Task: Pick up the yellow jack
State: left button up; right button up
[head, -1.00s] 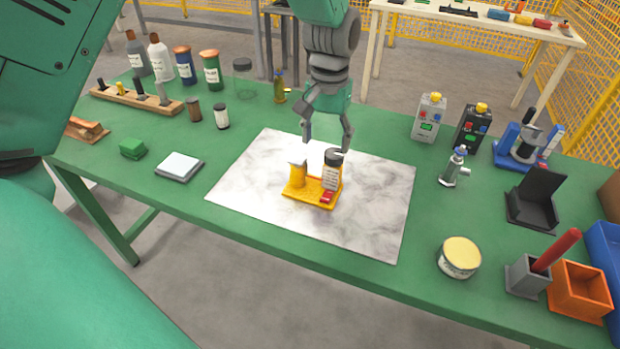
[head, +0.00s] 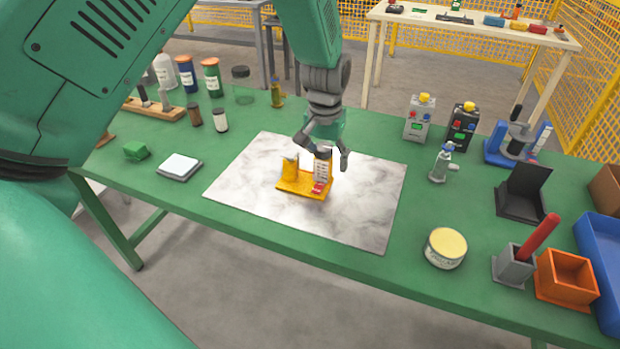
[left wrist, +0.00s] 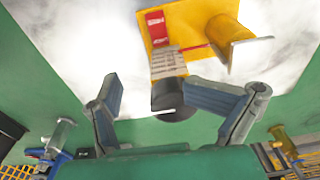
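The yellow jack (head: 300,185) stands on the white marbled sheet in the middle of the green bench. It has a flat yellow base, an upright yellow part on its left, a red piece at the front and a labelled, dark-capped cylinder on its right. In the left wrist view the jack (left wrist: 207,22) is at the top, its dark cap between the fingers. My left gripper (head: 322,152) is open just above and behind the labelled cylinder; the left wrist view shows its fingers (left wrist: 150,92) spread. I cannot tell whether either finger touches. My right gripper is not in view.
The marbled sheet (head: 365,205) is bare around the jack. A round tin (head: 446,248), a grey holder (head: 513,265) and an orange bin (head: 565,277) are at the front right. A small metal fitting (head: 442,163) stands right of the sheet. Bottles line the back left.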

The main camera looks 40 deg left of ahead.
aim_at(321, 188)
pick_arm(q)
jog(key=s+f, duration=0.1)
jog(key=s+d+f, duration=0.1)
jog(key=shift+d+f+g, duration=0.1)
jog(key=shift+f+g, duration=0.2)
jog(key=c, duration=0.7)
jog(key=shift+s+a, duration=0.1)
jog(key=shift+a, duration=0.2)
jog(key=c, duration=0.6)
jog(key=shift+a+f+h, duration=0.1)
jog(key=shift+a+h, duration=0.2)
grip_shut()
jog(key=shift+d, duration=0.4)
notch_tip(321, 188, up, 10)
jog(key=w+p, duration=0.1)
jog(key=shift+w+a, duration=0.3)
jog(key=shift+w, duration=0.05)
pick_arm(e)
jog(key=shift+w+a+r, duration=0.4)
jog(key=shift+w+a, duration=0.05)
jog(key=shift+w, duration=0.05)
pick_arm(q)
jog(key=shift+f, duration=0.1)
